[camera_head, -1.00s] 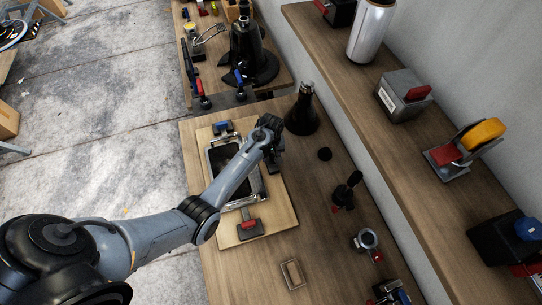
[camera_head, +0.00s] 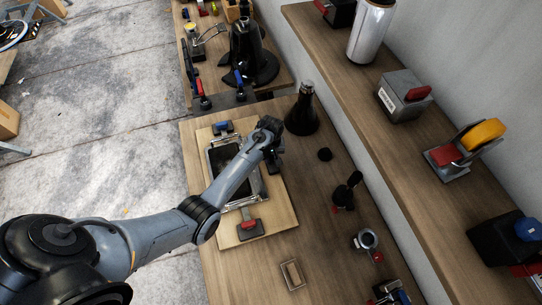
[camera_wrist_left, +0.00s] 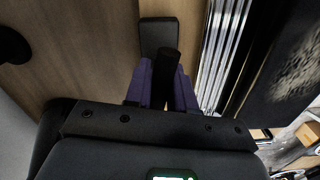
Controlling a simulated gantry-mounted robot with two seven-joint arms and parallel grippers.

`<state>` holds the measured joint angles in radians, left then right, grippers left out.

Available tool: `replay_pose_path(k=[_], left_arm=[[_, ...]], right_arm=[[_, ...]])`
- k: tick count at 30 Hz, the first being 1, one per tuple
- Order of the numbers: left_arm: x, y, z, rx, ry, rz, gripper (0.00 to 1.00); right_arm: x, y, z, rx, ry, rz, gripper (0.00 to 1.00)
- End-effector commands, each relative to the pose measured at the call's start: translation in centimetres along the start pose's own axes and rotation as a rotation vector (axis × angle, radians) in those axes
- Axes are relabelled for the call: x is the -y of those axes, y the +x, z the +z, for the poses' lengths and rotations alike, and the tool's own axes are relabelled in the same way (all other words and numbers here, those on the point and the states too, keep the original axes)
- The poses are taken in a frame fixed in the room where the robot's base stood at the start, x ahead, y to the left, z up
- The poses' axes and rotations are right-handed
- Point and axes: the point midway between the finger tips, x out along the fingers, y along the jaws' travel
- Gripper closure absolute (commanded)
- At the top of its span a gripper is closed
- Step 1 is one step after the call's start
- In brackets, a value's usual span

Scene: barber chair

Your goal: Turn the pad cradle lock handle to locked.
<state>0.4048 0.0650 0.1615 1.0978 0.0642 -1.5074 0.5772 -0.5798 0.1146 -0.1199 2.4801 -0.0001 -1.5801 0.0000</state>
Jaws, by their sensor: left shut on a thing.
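The pad cradle (camera_head: 211,163), a metal frame around a dark pad, sits on a pale wooden board (camera_head: 280,208) in the head view. My left gripper (camera_head: 273,168) is at the cradle's right side, pointing down, and its wrist hides what it holds there. In the left wrist view, its two purple fingers (camera_wrist_left: 162,92) are shut on a black upright handle (camera_wrist_left: 168,66), which I take to be the lock handle. A dark rounded block (camera_wrist_left: 158,33) lies just beyond it, beside the cradle's bright metal rails (camera_wrist_left: 222,50). My right gripper is not in view.
A blue-ended clamp (camera_head: 222,127) and a red-ended clamp (camera_head: 250,228) stand at the board's two ends. A raised shelf (camera_head: 400,135) runs along the wall.

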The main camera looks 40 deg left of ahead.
Motion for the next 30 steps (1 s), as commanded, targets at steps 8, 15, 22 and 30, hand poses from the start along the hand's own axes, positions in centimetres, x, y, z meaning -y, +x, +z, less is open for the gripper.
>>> replay_pose_path(k=[8, 15, 22, 30], left_arm=[[0.0, -0.3, -0.1, 0.0, 0.106, -0.001, 1.0], [0.0, -0.4, -0.1, 0.0, 0.3, -0.001, 1.0], [0.1, -0.3, -0.1, 0.0, 0.519, -0.002, 1.0], [0.1, -0.2, -0.1, -0.001, 0.777, -0.001, 1.0]], right_arm=[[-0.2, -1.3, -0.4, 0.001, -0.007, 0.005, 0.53], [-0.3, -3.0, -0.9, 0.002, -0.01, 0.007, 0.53], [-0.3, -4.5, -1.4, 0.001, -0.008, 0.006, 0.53], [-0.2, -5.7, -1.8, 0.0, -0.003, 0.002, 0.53]])
